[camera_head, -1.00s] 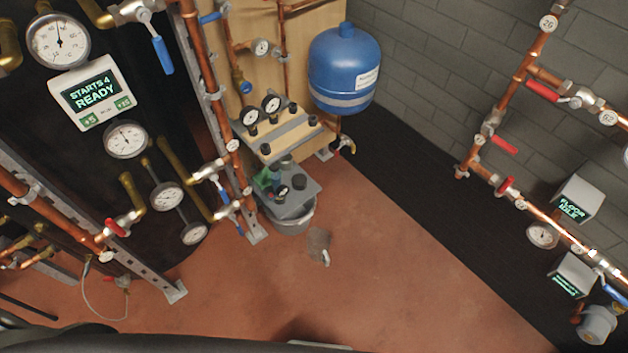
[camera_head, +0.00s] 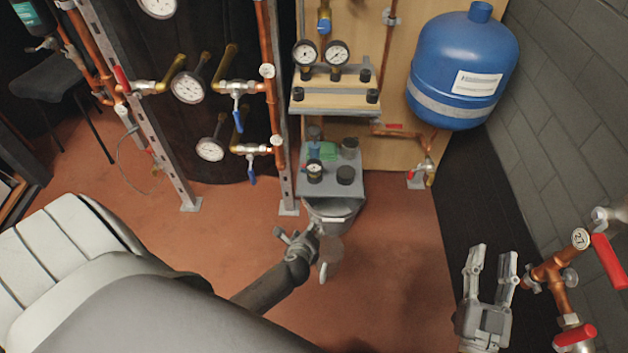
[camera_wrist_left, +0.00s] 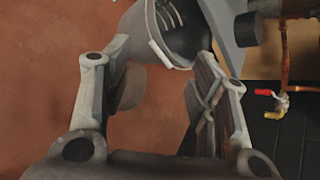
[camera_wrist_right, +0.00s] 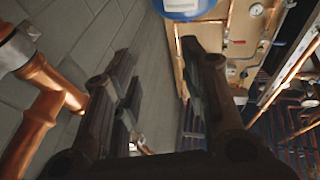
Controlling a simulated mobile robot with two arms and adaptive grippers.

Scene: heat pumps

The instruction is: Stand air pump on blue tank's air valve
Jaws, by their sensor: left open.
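The blue tank (camera_head: 462,65) is mounted upright on the wooden panel at the back right, with a short blue neck (camera_head: 481,11) on top; no separate valve detail shows. I cannot pick out the air pump for certain. A small gauge (camera_head: 314,170) stands among dark knobs and small items on the grey shelf (camera_head: 330,188). My left gripper (camera_head: 303,241) is open in front of the bucket (camera_head: 333,210) under that shelf; its spread fingers show in the left wrist view (camera_wrist_left: 150,72). My right gripper (camera_head: 493,255) is open and empty, pointing up, below the tank.
Copper pipes with red-handled valves (camera_head: 608,262) stand close to the right of my right gripper. A pipe rack with gauges (camera_head: 188,87) and a metal post are at the left. A red-handled tap (camera_head: 427,171) hangs below the tank.

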